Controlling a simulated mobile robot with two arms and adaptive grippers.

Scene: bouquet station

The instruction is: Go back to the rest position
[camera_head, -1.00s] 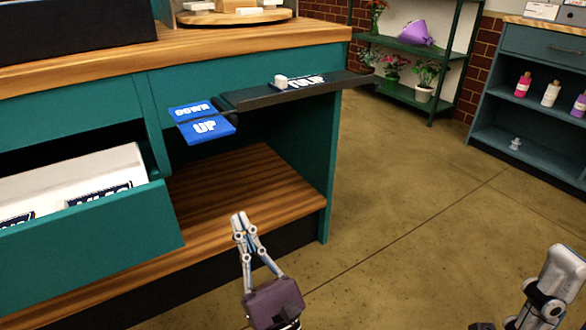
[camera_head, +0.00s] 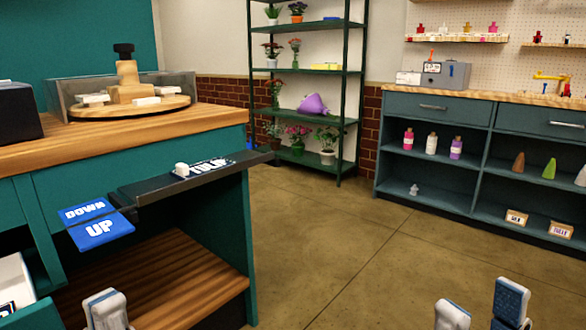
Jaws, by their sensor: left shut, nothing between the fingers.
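My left gripper (camera_head: 105,309) shows at the bottom left, with only its pale fingertips in the picture. They are together with nothing between them, in front of the counter's lower wooden shelf (camera_head: 180,285). My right gripper (camera_head: 481,306) is at the bottom right over the concrete floor. Its two fingertips stand apart, and no held thing shows between them. The rest of both grippers is below the picture's edge.
A dark pull-out ledge (camera_head: 190,181) juts from the teal counter, beside blue DOWN and UP plates (camera_head: 98,228). An open drawer (camera_head: 25,315) is at the lower left. A plant rack (camera_head: 342,150) and blue-grey cabinet (camera_head: 435,108) stand behind. The middle floor is clear.

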